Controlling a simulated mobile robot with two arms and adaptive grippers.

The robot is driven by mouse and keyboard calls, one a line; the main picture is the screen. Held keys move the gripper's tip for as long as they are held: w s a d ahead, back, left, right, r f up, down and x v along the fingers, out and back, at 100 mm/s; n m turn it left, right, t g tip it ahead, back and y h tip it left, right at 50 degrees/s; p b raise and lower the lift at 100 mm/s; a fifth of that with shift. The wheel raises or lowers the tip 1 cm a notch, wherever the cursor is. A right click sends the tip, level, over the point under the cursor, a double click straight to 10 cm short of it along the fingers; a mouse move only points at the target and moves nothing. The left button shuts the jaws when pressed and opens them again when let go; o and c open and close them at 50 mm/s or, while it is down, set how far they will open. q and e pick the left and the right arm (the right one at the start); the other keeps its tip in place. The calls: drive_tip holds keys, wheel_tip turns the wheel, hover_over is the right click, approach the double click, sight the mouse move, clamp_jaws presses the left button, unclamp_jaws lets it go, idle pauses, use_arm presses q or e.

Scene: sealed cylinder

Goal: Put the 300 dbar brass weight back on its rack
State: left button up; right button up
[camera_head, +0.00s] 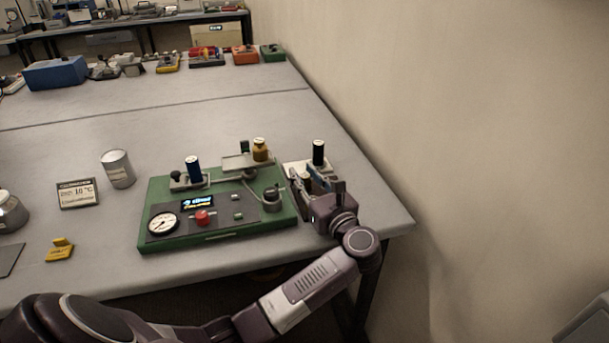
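A pale rack-like base (293,168) lies beside the tester's right back corner, partly hidden by my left gripper (318,181). A black cylinder (318,153) with a light top shows upright just beyond the gripper. My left gripper is low over the front of this base, right of the brass weight and apart from it. Its fingertips are small and overlapped, so its opening is unclear. My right gripper is out of view.
A metal can (118,169), a small sign (77,194) and a yellow holder (60,249) stand left. The wall (450,130) borders the table's right side.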

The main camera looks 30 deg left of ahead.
use_arm(q)
drive_tip(key=shift+r, duration=0.1)
drive_tip(key=shift+d+r, duration=0.1)
drive_tip(key=b+v, duration=0.1)
drive_tip(key=v, duration=1)
drive_tip(key=shift+b, duration=0.3)
drive_tip(key=shift+s+d, duration=0.3)
drive_tip(key=shift+d, duration=0.05)
